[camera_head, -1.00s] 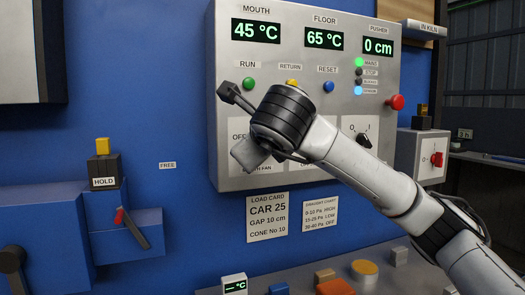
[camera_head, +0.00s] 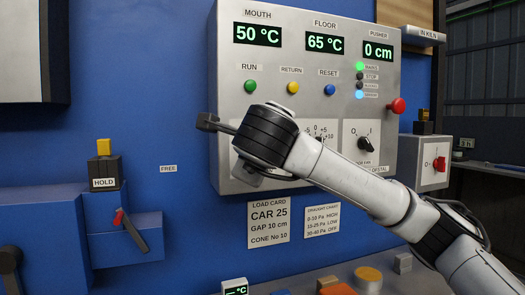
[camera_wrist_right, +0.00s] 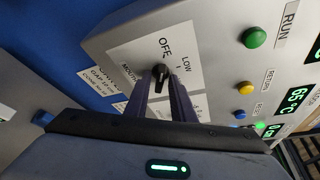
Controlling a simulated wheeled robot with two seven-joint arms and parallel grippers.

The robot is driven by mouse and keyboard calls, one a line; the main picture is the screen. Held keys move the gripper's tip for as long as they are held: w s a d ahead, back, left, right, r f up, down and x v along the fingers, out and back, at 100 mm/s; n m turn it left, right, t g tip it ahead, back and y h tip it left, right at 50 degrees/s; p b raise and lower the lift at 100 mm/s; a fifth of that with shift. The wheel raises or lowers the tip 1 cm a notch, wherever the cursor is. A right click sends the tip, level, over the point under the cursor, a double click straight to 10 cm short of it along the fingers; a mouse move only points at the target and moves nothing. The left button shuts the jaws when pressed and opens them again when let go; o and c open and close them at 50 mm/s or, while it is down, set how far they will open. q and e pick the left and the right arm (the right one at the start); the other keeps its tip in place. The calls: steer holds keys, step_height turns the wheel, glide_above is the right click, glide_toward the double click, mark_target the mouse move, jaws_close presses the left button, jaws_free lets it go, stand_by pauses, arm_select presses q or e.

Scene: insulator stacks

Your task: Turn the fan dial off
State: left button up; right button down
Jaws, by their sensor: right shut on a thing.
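The fan dial (camera_wrist_right: 161,72) is a small black knob on a white plate (camera_wrist_right: 138,50) marked OFF and LOW in the right wrist view. My right gripper (camera_wrist_right: 161,80) has one finger on each side of the knob and is shut on it. Which mark the knob points to is hard to tell. In the head view my right wrist covers the dial and most of its plate, at the lower left of the grey control panel (camera_head: 228,110). My left gripper is not in view.
Green (camera_head: 250,86), yellow (camera_head: 293,87) and blue (camera_head: 330,90) buttons sit above my wrist. A second black dial (camera_head: 365,143) and a red knob (camera_head: 397,106) are to the right. A HOLD box (camera_head: 104,172) and red-tipped lever (camera_head: 122,219) stand left.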

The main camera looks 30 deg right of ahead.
steer(key=shift+r, duration=0.1)
steer(key=c, duration=1.8)
jaws_free()
steer(key=shift+c, duration=0.2)
steer(key=v, duration=1)
steer(key=shift+b, duration=0.45)
steer(key=shift+s, duration=0.1)
